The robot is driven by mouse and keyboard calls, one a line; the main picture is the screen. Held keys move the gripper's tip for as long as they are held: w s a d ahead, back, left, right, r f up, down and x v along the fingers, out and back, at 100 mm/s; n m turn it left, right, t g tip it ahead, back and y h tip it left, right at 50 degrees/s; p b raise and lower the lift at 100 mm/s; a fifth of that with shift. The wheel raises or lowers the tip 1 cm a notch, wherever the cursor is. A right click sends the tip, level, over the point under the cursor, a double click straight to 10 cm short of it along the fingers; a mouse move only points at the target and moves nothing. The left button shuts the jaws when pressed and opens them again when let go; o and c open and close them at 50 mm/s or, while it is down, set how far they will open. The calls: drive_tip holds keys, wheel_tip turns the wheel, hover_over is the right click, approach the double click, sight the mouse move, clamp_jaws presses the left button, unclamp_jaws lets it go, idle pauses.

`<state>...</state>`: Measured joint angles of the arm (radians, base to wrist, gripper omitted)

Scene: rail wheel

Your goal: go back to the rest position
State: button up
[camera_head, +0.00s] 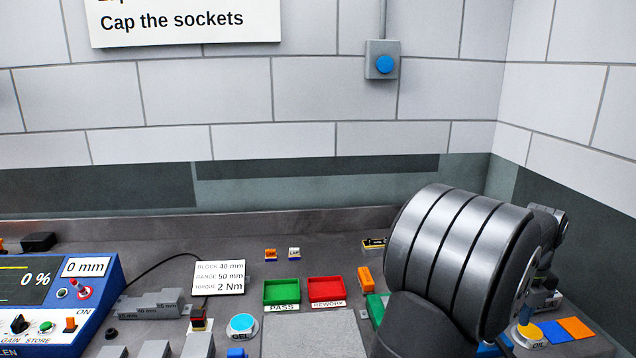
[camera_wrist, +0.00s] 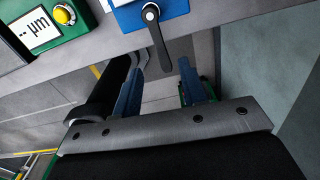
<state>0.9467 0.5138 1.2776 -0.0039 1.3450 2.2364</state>
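My gripper (camera_wrist: 163,72) shows in the wrist view with its two blue fingers apart and nothing between them. It is open and empty, over a gap past the bench edge, with grey floor below. In the head view a large grey ribbed part of my own arm covers the right side of the bench, and my fingers cannot be made out there. No rest position is marked in either view.
The wrist view shows a black lever (camera_wrist: 158,40) on a blue-and-white part and a green box (camera_wrist: 65,35) with a yellow knob. In the head view the bench holds a blue meter (camera_head: 95,300), a green tray (camera_head: 282,291), a red tray (camera_head: 326,289) and a sign (camera_head: 218,278).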

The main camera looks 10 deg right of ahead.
sight(505, 345)
wheel_tip(505, 345, down, 7)
drive_tip(key=shift+f, duration=0.1)
drive_tip(key=shift+d+n, duration=0.2)
drive_tip(key=shift+n, duration=0.1)
drive_tip(key=shift+d+r+n, duration=0.2)
drive_tip(key=shift+d+n, duration=0.2)
drive_tip(key=shift+n, duration=0.7)
